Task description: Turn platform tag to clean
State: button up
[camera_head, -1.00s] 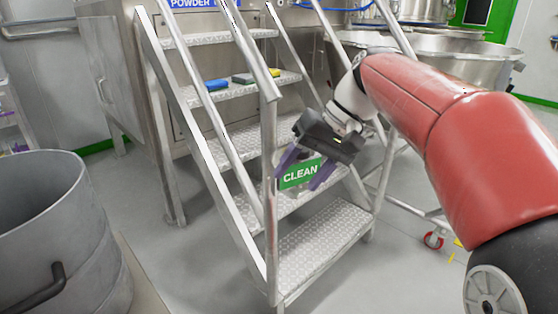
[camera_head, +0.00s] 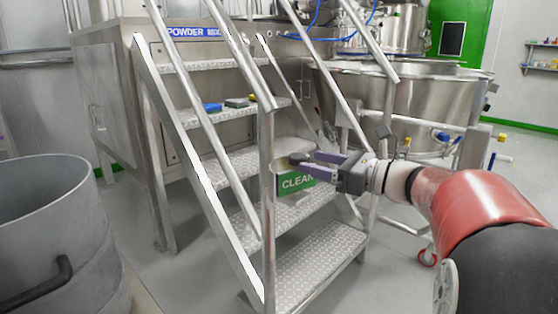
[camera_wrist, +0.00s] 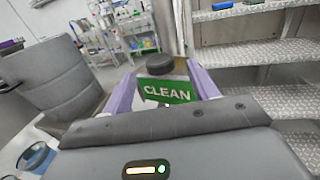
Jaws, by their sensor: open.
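The platform tag is a green plate marked CLEAN (camera_head: 296,181), hanging beside the front post of the metal steps (camera_head: 315,242). In the wrist view the CLEAN tag (camera_wrist: 168,92) lies between my two purple fingers, with a dark round knob (camera_wrist: 159,64) just above it. My gripper (camera_head: 308,160) is open and comes in from the right at the tag's upper edge. In the head view a finger covers part of the tag's top right. I cannot tell whether the fingers touch the tag or knob.
A blue block (camera_head: 212,107) and other small items lie on an upper step. A large grey drum (camera_head: 55,235) stands at left. A steel vessel (camera_head: 410,100) stands behind the steps. Handrails rise close to my gripper.

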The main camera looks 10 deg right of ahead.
jog(key=x, duration=0.7)
jog(key=shift+a, duration=0.15)
